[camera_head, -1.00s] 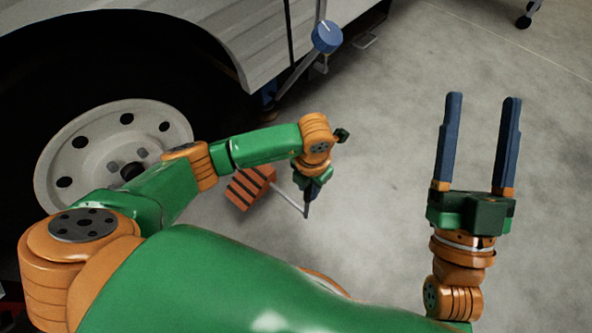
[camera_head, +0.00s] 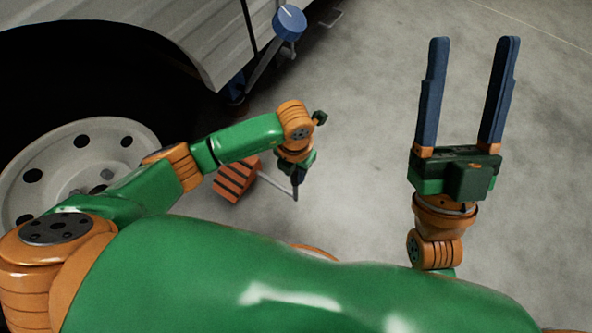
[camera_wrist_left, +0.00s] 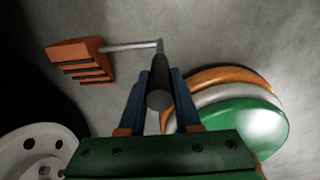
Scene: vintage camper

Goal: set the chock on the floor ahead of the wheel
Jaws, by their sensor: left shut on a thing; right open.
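The chock (camera_head: 232,184) is an orange block with dark stripes and a thin metal rod ending in a dark grip (camera_wrist_left: 158,92). My left gripper (camera_head: 296,188) is shut on this grip, and the block sits off to its left. In the left wrist view the chock (camera_wrist_left: 76,62) is upper left of my left gripper (camera_wrist_left: 152,88). I cannot tell whether the block touches the floor. The wheel (camera_head: 75,165), a pale rim in a black tyre, is left of the chock, partly hidden by my arm. My right gripper (camera_head: 467,95) is open and empty.
The camper's ribbed side (camera_head: 185,38) hangs above the wheel. A blue round knob (camera_head: 289,22) on a metal arm sticks out beyond the chock. The grey concrete floor (camera_head: 370,130) is clear between my grippers and to the far right.

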